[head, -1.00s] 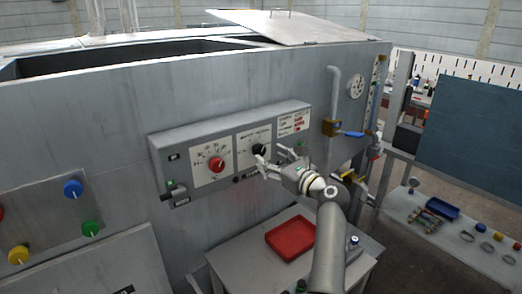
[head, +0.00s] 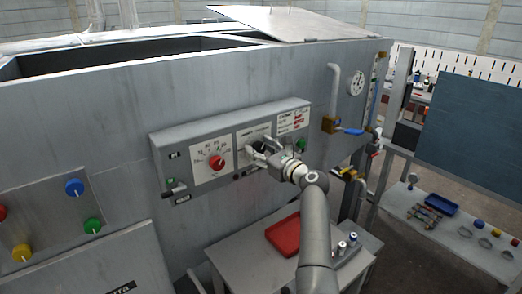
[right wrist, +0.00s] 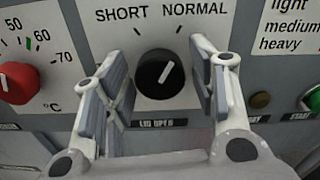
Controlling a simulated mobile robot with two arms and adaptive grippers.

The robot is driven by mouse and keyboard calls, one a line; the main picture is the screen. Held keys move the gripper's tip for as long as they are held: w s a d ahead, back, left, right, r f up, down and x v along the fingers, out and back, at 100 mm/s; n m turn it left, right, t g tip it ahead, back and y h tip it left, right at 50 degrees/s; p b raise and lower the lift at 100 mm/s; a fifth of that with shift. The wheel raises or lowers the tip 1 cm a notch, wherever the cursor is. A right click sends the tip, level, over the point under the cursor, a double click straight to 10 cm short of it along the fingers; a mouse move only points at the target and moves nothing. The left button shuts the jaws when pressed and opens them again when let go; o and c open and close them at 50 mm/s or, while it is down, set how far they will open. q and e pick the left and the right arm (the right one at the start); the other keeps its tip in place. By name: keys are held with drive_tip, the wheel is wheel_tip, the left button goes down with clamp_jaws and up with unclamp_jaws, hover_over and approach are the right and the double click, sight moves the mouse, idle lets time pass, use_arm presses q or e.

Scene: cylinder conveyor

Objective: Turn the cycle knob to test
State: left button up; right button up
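The black cycle knob (right wrist: 158,78) is in the middle of the right wrist view. Its white pointer line is tilted up and to the right, toward the NORMAL side. The labels SHORT and NORMAL show above it; I see no test label. In the head view the knob (head: 258,146) is partly covered by my right gripper (head: 262,152). My right gripper (right wrist: 160,72) is open, with one finger on each side of the knob and a gap on both sides. My left gripper is not in view.
A red temperature knob (right wrist: 17,82) sits left of the cycle knob, and a green button (right wrist: 312,100) to the right. A LID OPEN label (right wrist: 156,123) lies below. A red tray (head: 283,237) is on the small table beneath the panel.

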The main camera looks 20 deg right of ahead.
drive_tip(key=c, duration=0.7)
drive_tip(key=shift+c, duration=0.2)
drive_tip(key=shift+n, duration=0.3)
drive_tip(key=n+b, duration=0.2)
drive_tip(key=n, duration=0.3)
drive_tip(key=shift+f, duration=0.15)
drive_tip(key=n+b, duration=0.3)
drive_tip(key=n, duration=0.2)
drive_tip(key=shift+n, duration=0.4)
drive_tip(key=n+b, duration=0.2)
drive_tip(key=n, duration=0.1)
drive_tip(key=shift+n, duration=0.4)
drive_tip(key=n+b, duration=0.2)
drive_tip(key=n, duration=0.1)
drive_tip(key=shift+d+n, duration=0.1)
drive_tip(key=shift+n, duration=0.2)
drive_tip(key=n+b, duration=0.2)
drive_tip(key=n, duration=0.3)
drive_tip(key=shift+n+b, duration=0.3)
